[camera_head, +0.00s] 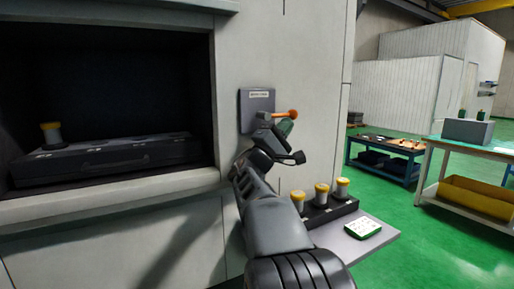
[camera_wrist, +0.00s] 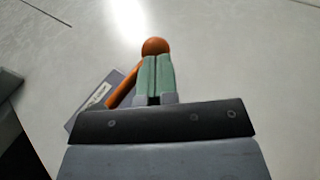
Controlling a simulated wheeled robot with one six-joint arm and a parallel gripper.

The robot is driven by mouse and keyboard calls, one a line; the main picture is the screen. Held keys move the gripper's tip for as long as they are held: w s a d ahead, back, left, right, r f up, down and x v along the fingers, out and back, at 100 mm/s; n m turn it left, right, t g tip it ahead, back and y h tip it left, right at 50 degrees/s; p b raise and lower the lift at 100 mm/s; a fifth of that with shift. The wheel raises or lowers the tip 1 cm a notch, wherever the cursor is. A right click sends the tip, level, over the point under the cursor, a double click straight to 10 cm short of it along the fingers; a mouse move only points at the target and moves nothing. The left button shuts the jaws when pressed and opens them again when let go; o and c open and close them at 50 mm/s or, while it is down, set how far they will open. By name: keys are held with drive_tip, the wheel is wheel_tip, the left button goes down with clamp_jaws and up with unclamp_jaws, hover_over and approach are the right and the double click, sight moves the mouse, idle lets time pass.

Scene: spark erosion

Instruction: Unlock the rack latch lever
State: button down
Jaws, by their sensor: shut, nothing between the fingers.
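The rack latch lever has an orange ball knob (camera_head: 292,114) and sits on a grey labelled plate (camera_head: 257,104) on the machine's front wall. The lever points right in the head view. In the wrist view the orange knob (camera_wrist: 155,46) shows just beyond my fingertips, and the orange rod (camera_wrist: 122,88) runs down to the left toward the plate (camera_wrist: 88,104). My gripper (camera_head: 286,126) is shut and empty, with its green fingers (camera_wrist: 154,75) together right beside the lever. I cannot tell whether the fingers touch it. My arm hides the lever's pivot in part.
The open machine bay at left holds a dark rack (camera_head: 105,158) with one yellow-topped holder (camera_head: 51,133). A shelf (camera_head: 345,246) below my arm carries a black tray with three yellow-topped holders and a green-white box (camera_head: 362,230). Tables stand at right on green floor.

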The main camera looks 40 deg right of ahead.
drive_tip(key=v, duration=1.3)
drive_tip(key=shift+a+b, duration=0.3)
drive_tip(key=shift+f, duration=0.15)
drive_tip(key=s+a+f+y+p, duration=0.4)
drive_tip(key=s+y+p, duration=0.2)
drive_tip(key=y+p, duration=0.85)
drive_tip(key=s+a+m+t+y+p, duration=0.1)
drive_tip(key=s+a+t+y+p, duration=0.1)
drive_tip(key=a+y+p, duration=0.9)
drive_tip(key=a+t+p, duration=0.1)
drive_tip(key=a, duration=0.6)
drive_tip(key=shift+a+r+m, duration=0.35)
drive_tip(key=shift+a+m, duration=0.05)
drive_tip(key=shift+s, duration=0.1)
